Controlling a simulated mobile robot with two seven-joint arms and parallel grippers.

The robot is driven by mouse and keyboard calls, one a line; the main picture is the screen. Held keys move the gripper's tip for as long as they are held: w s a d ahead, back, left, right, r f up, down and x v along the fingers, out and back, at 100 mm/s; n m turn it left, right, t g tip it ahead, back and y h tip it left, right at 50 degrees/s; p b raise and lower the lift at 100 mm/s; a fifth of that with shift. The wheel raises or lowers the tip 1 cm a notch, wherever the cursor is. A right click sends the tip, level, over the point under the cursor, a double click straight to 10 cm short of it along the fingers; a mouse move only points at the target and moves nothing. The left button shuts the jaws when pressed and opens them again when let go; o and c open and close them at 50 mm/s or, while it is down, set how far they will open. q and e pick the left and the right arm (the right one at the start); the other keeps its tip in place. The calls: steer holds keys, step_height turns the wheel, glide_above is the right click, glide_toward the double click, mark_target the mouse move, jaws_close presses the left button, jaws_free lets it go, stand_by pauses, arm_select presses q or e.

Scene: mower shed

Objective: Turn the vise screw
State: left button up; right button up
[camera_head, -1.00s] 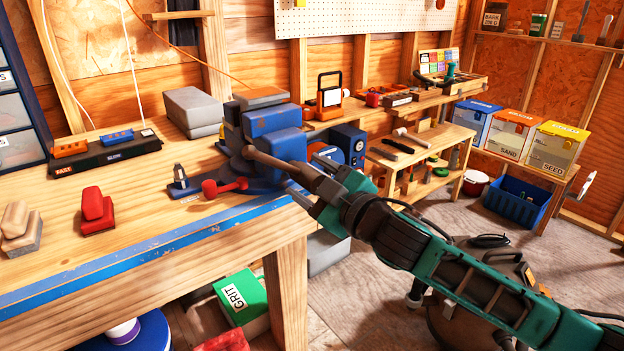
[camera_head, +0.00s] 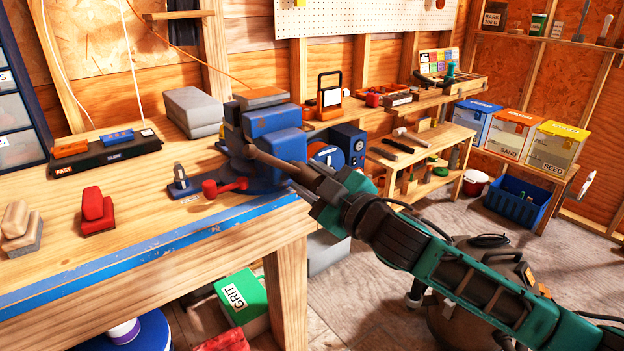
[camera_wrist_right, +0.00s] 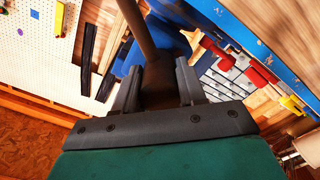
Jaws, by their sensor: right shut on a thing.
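The blue vise (camera_head: 275,132) stands at the right end of the workbench. Its brown screw (camera_head: 267,158) sticks out from the front toward my right arm. My right gripper (camera_head: 312,181) is at the outer end of the screw, shut on it. In the right wrist view the screw (camera_wrist_right: 138,30) runs from the top down between the two fingers of my right gripper (camera_wrist_right: 160,88). A red-knobbed part (camera_head: 225,186) lies at the foot of the vise on its blue base. My left gripper is not in view.
The workbench (camera_head: 150,215) has a blue front edge. On it are a red block (camera_head: 97,210), a wooden block (camera_head: 18,226), a black charger-like tray (camera_head: 105,150) and grey boxes (camera_head: 195,110). A green GRIT box (camera_head: 241,298) sits below.

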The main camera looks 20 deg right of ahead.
steer(key=shift+r+m+p, duration=0.1)
steer(key=shift+m+p, duration=0.45)
steer(key=shift+m, duration=0.15)
steer(key=shift+m+p, duration=0.65)
steer(key=shift+m, duration=0.15)
steer(key=shift+m+p, duration=0.4)
steer(key=shift+m, duration=0.1)
steer(key=m+p, duration=0.3)
steer(key=shift+m+p, duration=0.65)
steer(key=shift+m, duration=0.55)
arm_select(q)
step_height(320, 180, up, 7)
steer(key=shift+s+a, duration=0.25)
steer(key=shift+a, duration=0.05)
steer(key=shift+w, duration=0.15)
arm_select(e)
steer(key=shift+m, duration=0.4)
